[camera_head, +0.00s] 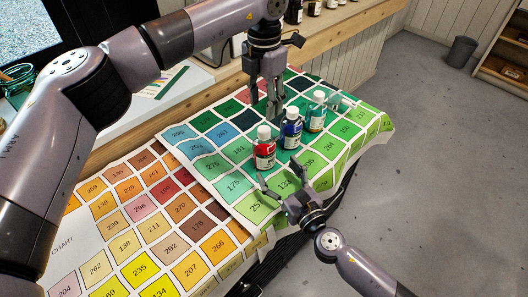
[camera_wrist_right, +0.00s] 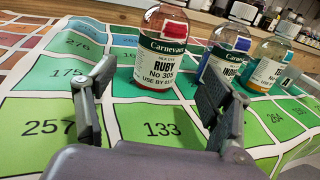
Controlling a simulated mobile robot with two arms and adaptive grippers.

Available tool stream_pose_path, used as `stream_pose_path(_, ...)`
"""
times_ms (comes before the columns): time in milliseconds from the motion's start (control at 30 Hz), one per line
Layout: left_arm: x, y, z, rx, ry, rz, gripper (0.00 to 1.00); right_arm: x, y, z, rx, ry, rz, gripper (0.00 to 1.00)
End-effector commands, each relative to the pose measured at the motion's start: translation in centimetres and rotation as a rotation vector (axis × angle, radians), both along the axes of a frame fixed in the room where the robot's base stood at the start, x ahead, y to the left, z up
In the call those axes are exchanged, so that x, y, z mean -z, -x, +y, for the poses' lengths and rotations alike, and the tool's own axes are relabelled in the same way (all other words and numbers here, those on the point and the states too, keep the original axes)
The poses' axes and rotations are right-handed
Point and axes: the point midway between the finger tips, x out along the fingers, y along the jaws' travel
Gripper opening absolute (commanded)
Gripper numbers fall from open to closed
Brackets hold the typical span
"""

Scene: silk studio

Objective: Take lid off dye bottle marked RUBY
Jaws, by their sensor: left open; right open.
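The RUBY bottle (camera_head: 264,152) stands upright on the green colour chart, red with a white lid (camera_head: 264,131) on it. In the right wrist view the RUBY bottle (camera_wrist_right: 160,72) shows its label, and its top is cut off by the frame. My left gripper (camera_head: 270,108) is open and empty, pointing down behind the bottle. My right gripper (camera_head: 281,177) is open in front of the bottle. In the right wrist view its fingers (camera_wrist_right: 158,88) spread to either side of the RUBY bottle's lower part, apart from it.
A blue bottle (camera_head: 292,134) and a teal bottle (camera_head: 317,117) stand in a row right of RUBY. A small clear object (camera_head: 342,103) lies beyond them. The orange and yellow chart (camera_head: 150,232) covers the table at left. Open floor (camera_head: 440,190) is at right.

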Motion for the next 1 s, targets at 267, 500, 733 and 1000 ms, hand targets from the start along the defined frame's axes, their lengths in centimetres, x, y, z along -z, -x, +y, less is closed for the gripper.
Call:
stream_pose_path(267,0.0,0.0,0.0,0.000,0.000,0.000,0.43,-0.1,-4.8,2.6,0.000,0.000,-0.001,0.74)
stream_pose_path(500,0.0,0.0,0.0,0.000,0.000,0.000,0.43,0.0,-7.0,3.7,0.001,0.000,0.000,0.74)
stream_pose_path(733,0.0,0.0,0.0,0.000,0.000,0.000,0.43,0.0,-7.4,3.9,0.000,0.000,0.000,0.74)
stream_pose_path(1000,0.0,0.0,0.0,0.000,0.000,0.000,0.43,0.0,-7.4,3.9,0.000,0.000,0.001,0.66)
